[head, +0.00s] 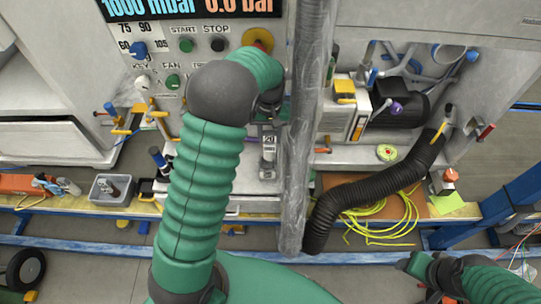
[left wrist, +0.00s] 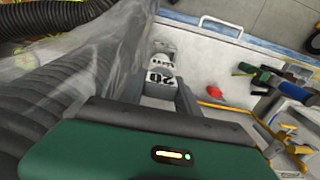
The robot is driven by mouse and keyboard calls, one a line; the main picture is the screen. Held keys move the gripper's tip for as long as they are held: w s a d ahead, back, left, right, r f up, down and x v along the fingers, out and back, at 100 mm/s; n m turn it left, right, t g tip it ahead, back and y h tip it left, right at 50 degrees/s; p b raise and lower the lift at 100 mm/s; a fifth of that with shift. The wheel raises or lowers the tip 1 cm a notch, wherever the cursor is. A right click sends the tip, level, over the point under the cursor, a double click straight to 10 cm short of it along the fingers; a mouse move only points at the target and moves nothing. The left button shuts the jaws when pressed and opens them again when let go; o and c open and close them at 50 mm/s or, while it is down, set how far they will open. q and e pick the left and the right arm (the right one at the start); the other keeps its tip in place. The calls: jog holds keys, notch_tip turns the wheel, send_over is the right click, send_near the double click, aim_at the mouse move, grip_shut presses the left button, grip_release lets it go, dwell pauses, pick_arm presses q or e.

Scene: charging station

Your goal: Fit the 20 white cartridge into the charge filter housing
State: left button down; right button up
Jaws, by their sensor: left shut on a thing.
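The white 20 cartridge (left wrist: 158,76) is in the left wrist view, its label upside down, between the grey fingers of my left gripper (left wrist: 166,96). In the head view the left gripper (head: 268,128) points down in front of the station panel, and a small part of the cartridge (head: 268,153) shows below it. It is over a grey fitting (head: 267,174) on the ledge; I cannot tell whether this is the charge filter housing or whether the two touch. My right gripper (head: 424,268) is low at the right, empty space around it; its jaws are unclear.
A grey, film-wrapped column (head: 305,130) stands close right of the left gripper. A black corrugated hose (head: 375,190) and yellow cable (head: 395,222) lie further right. Knobs and a red-yellow emergency button (head: 258,39) are above. A grey bin (head: 111,187) sits at the left.

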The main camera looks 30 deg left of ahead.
aim_at(268, 157)
pick_arm(q)
jog(key=f, duration=0.2)
jog(key=a+f, duration=0.1)
jog(key=f, duration=0.5)
jog(key=shift+a+f, duration=0.15)
jog(key=shift+a, duration=0.25)
jog(key=shift+d+f, duration=0.3)
jog(key=shift+f, duration=0.15)
jog(key=f, duration=0.2)
jog(key=shift+s+d+f, duration=0.1)
jog(key=shift+d+f, duration=0.2)
jog(key=shift+f, duration=0.2)
jog(key=shift+a+f, duration=0.1)
jog(key=shift+a, duration=0.15)
jog(key=c, duration=0.9)
grip_release()
jog(key=shift+a, duration=0.15)
pick_arm(e)
jog(key=shift+a+r, duration=0.35)
jog(key=shift+a, duration=0.35)
pick_arm(q)
jog(key=shift+d, duration=0.25)
pick_arm(e)
jog(key=shift+d, duration=0.1)
